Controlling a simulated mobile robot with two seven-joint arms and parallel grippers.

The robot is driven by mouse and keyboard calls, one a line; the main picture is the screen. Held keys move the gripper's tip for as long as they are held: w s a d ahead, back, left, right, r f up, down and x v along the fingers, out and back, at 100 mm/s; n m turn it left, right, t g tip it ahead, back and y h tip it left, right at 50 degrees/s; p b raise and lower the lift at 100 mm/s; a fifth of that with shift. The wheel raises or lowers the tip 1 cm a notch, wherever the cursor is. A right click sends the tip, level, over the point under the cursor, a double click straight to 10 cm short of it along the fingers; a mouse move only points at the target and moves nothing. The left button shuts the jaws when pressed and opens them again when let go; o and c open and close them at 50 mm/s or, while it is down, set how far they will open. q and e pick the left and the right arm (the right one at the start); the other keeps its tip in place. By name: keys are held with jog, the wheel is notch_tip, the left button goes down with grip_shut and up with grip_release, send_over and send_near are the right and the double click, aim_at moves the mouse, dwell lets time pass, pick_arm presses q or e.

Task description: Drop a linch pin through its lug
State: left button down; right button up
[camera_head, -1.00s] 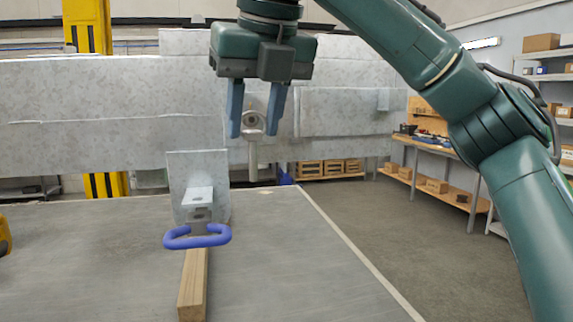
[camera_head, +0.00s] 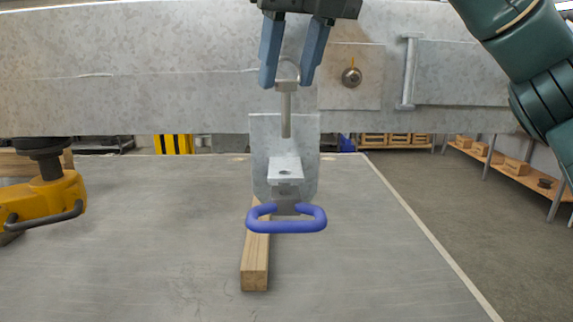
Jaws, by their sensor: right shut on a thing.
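My right gripper (camera_head: 288,78) is at the top centre, its two blue-grey fingers pointing down around the ring at the head of the linch pin. The linch pin (camera_head: 286,112) is grey metal and hangs upright, shaft down. The lug is a pale metal tab (camera_head: 284,161) with a dark hole, standing out from an upright plate (camera_head: 259,150). The pin's lower end appears in the picture above the tab, apart from it and roughly in line with the hole; the depth between them is hard to judge. A blue loop handle (camera_head: 287,226) sits below the tab. My left gripper is out of view.
A wooden block (camera_head: 255,270) lies on the grey flat surface (camera_head: 150,260) below the handle. A yellow and black device (camera_head: 60,197) stands at the left. A long galvanized beam (camera_head: 150,90) crosses behind, with a round knob (camera_head: 351,77). The surface beside the lug is clear.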

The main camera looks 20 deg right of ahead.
aim_at(289, 102)
jog(key=shift+f, duration=0.1)
jog(key=shift+f+b, duration=0.3)
jog(key=shift+f, duration=1.4)
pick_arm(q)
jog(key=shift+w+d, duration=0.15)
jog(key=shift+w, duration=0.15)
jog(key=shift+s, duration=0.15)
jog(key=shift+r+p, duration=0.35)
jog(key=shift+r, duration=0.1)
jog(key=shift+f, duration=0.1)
pick_arm(e)
jog(key=shift+f, duration=0.1)
